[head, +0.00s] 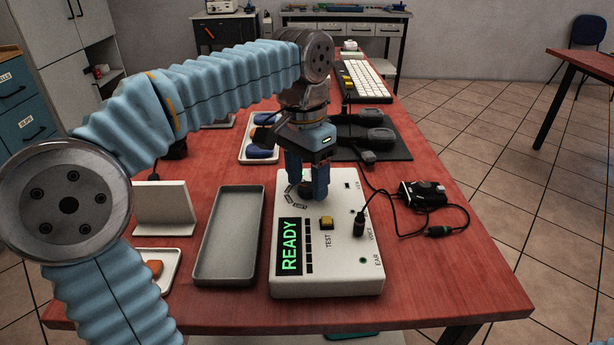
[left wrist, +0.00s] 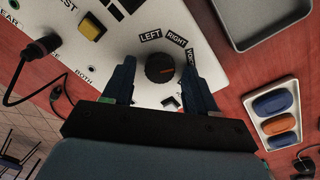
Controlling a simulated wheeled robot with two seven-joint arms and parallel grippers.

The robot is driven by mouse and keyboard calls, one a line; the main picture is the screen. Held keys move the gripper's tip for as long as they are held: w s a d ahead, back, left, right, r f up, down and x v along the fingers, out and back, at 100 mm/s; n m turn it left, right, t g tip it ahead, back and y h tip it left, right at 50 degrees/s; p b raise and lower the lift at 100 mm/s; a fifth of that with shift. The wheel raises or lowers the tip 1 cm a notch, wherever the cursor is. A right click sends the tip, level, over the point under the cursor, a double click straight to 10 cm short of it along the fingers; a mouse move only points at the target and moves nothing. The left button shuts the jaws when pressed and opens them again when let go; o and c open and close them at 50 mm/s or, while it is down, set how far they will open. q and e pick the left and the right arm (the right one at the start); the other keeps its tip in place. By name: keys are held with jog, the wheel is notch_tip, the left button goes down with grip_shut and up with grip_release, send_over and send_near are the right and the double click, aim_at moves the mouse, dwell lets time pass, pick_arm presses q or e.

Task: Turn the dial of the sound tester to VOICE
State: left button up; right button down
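The white sound tester (head: 345,275) lies on the red table, its screen showing READY in green. Its dark round dial (left wrist: 160,68) carries a short orange mark on its right side in the left wrist view. Labels LEFT, RIGHT and VOICE (left wrist: 191,60) curve around it; I cannot tell exactly which one the mark meets. My left gripper (head: 307,183) points down over the dial, open, one finger on each side. In the left wrist view, gaps show between the dial and both fingers. In the head view the fingers partly hide the dial.
A black plug (head: 359,226) stands in the tester, its cable running to a small black device (head: 424,193) on the right. A yellow TEST button (head: 326,222) sits near the dial. An empty grey tray (head: 227,268) lies left of the tester; a white tray (left wrist: 274,127) holds coloured pieces.

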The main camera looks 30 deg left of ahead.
aim_at(305, 184)
pick_arm(q)
notch_tip(305, 184, up, 12)
jog(key=shift+a, duration=0.3)
dwell(0.4)
dwell(0.6)
